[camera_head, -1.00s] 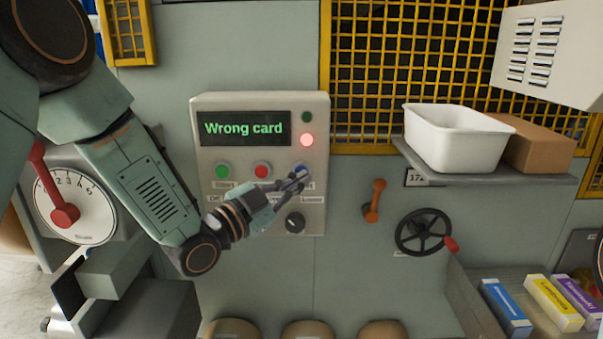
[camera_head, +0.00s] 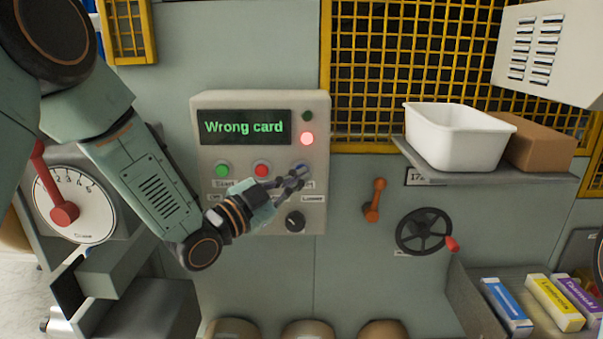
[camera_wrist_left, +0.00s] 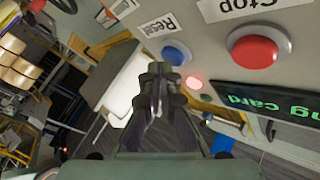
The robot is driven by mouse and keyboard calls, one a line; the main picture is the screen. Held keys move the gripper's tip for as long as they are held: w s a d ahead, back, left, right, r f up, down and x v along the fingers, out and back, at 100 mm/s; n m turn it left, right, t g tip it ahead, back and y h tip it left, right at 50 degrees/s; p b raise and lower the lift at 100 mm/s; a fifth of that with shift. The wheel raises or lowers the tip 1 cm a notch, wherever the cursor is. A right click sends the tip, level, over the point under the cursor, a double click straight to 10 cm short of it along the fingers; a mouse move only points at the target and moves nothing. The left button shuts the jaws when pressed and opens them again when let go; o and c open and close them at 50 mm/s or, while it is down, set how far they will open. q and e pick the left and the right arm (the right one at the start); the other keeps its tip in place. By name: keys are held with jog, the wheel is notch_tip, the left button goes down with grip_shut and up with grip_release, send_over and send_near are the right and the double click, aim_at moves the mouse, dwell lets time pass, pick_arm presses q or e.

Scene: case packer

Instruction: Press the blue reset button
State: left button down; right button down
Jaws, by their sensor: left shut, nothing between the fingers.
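The blue reset button (camera_wrist_left: 176,53) is on the control panel (camera_head: 316,130), under a "Reset" label in the left wrist view. In the head view only a bit of its blue (camera_head: 299,167) shows behind my fingertips. My left gripper (camera_head: 295,180) is shut and empty in front of the panel, its tips close to the button. In the left wrist view its fingers (camera_wrist_left: 158,85) point up beside the button. I cannot tell whether they touch it. The panel display (camera_head: 244,127) reads "Wrong card" in green. My right gripper is not in view.
The green button (camera_head: 222,169), the red stop button (camera_head: 262,170) and a black knob (camera_head: 295,221) share the panel. A red lamp (camera_head: 307,138) glows. To the right are an orange lever (camera_head: 374,200), a handwheel (camera_head: 424,232) and a shelf with a white bin (camera_head: 452,140).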

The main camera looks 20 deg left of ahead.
pick_arm(q)
jog(key=shift+w+a, duration=0.1)
jog(key=shift+w, duration=0.3)
dwell(0.8)
jog(key=shift+s, duration=0.15)
jog(key=shift+s+d, duration=0.2)
jog(key=shift+s, duration=0.5)
jog(key=shift+s, duration=0.1)
jog(key=shift+s+d, duration=0.25)
jog(key=shift+s, duration=0.5)
jog(key=shift+s+d, duration=0.2)
jog(key=shift+s, duration=0.55)
jog(key=shift+s+d, duration=0.25)
jog(key=shift+s, duration=0.5)
